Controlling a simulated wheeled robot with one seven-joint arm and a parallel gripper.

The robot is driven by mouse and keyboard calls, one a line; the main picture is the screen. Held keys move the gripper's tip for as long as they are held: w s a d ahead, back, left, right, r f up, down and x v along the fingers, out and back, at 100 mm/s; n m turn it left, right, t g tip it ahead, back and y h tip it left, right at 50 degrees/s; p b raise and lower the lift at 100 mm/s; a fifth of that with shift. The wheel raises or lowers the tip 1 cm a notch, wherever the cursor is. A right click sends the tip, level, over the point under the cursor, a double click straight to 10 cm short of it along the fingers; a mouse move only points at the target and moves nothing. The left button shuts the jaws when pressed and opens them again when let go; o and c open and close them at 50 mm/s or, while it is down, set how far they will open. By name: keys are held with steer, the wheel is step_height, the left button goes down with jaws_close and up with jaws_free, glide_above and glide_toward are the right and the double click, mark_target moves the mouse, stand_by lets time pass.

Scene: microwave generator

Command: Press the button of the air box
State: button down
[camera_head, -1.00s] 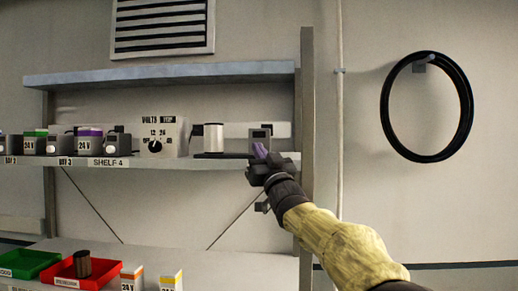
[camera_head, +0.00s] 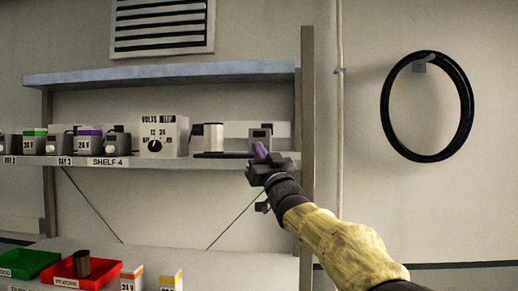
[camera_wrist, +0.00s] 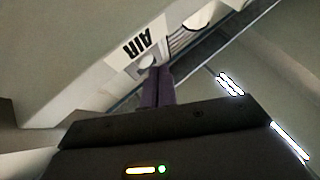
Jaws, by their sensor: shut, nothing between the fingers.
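The air box, a small grey box with a dark window (camera_head: 260,133), stands at the right end of the middle shelf. In the wrist view its white AIR label (camera_wrist: 138,43) shows upside down. A pale round button (camera_wrist: 146,61) sits beside the label. My gripper (camera_head: 260,150) is in front of the box's lower part and hides it in the head view. In the wrist view its purple fingers (camera_wrist: 158,72) are together and empty, with their tips right by the button. I cannot tell whether they touch it.
The shelf (camera_head: 200,161) also holds a white cylinder (camera_head: 213,137) and a volts box with a dial (camera_head: 160,136), left of the air box. A grey upright post (camera_head: 307,130) stands close right of my gripper. Trays and small boxes are lower left.

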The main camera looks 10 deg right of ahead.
steer(key=shift+s, duration=0.15)
steer(key=shift+w+r, duration=0.1)
steer(key=shift+w, duration=0.25)
steer(key=shift+w+d+p, duration=0.2)
steer(key=shift+w+p, duration=0.3)
steer(key=shift+w, duration=0.1)
stand_by(1.0)
steer(key=shift+s+a+b, duration=0.2)
steer(key=shift+s+b, duration=0.7)
